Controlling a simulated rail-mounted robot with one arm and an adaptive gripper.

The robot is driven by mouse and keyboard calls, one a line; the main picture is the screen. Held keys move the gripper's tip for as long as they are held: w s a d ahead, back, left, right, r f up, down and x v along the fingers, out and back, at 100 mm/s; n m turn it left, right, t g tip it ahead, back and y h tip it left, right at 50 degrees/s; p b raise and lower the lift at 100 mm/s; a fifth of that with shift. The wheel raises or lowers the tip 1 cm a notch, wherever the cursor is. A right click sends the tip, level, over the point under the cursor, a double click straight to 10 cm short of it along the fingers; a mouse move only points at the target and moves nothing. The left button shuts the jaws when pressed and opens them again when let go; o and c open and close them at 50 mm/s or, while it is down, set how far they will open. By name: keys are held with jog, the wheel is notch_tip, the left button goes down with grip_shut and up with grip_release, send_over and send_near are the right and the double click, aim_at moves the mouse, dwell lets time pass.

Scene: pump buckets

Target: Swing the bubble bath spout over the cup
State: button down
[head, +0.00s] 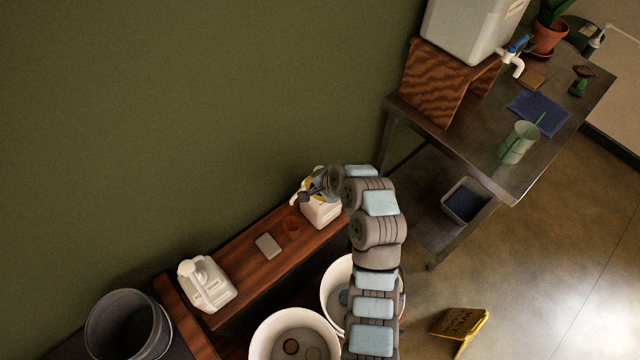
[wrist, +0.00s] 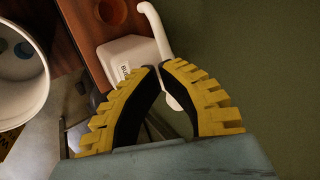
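The bubble bath bottle is a white jug (head: 322,212) at the far end of the wooden shelf.
A second white pump jug (head: 207,284) and a grey block (head: 268,245) are on the shelf (head: 235,258). White buckets (head: 268,335) stand below in front. A dark bucket (head: 128,325) is at left. A metal table (head: 470,150) stands at right, and a yellow sign (head: 460,326) is on the floor.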

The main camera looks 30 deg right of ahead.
jog(key=shift+p+x, duration=0.35)
jog(key=shift+x, duration=1.5)
jog(key=shift+d, duration=0.1)
